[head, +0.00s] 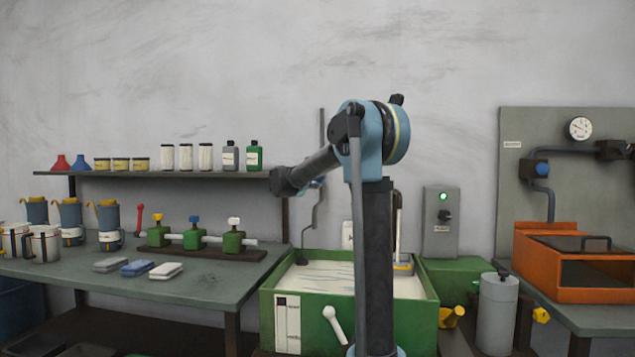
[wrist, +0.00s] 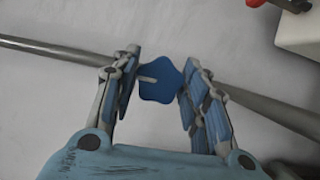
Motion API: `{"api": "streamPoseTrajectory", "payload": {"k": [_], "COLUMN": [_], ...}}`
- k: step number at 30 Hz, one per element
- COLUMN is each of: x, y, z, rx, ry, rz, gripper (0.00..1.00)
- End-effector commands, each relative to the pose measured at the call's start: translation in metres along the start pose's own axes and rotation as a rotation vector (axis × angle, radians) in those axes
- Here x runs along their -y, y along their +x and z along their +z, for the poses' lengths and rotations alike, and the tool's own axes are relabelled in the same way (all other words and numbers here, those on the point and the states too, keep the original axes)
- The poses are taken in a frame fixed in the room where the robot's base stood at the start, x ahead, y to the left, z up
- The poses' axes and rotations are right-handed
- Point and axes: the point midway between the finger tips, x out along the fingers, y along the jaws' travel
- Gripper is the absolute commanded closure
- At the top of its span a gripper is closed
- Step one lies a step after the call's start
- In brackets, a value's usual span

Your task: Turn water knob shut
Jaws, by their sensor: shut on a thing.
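A blue star-shaped knob (wrist: 163,85) with a pale pointer mark shows in the wrist view, in front of a grey pipe (wrist: 50,50) that runs slantwise across the picture. My gripper (wrist: 160,72) has its two padded fingers on either side of the knob and is shut on it. In the head view my gripper (head: 316,183) is mostly hidden behind my arm's wrist, close to a thin upright pipe (head: 321,130). The knob itself is hidden in the head view.
A green tank (head: 270,310) of pale liquid stands below. At left, a bench (head: 225,285) holds jugs and a valve row (head: 195,238) under a shelf (head: 120,174) of bottles. A grey switch box (head: 440,235) and an orange machine (head: 530,265) are at right.

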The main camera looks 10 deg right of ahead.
Motion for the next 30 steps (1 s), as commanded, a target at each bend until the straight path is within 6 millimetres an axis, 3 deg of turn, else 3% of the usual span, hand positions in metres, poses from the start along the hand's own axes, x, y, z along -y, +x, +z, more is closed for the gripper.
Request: {"api": "streamPoseTrajectory", "payload": {"k": [1, 3, 17, 30], "x": [0.003, 0.002, 0.001, 0.002], "y": [-0.001, -0.001, -0.007, -0.084], "z": [-0.001, -0.001, 0.0, -0.002], "rx": [-0.004, -0.003, -0.001, -0.005], "ry": [0.002, 0.002, 0.001, 0.001], "rz": [-0.004, -0.004, -0.001, -0.002], "gripper": [0.54, 0.39, 0.39, 0.39]}}
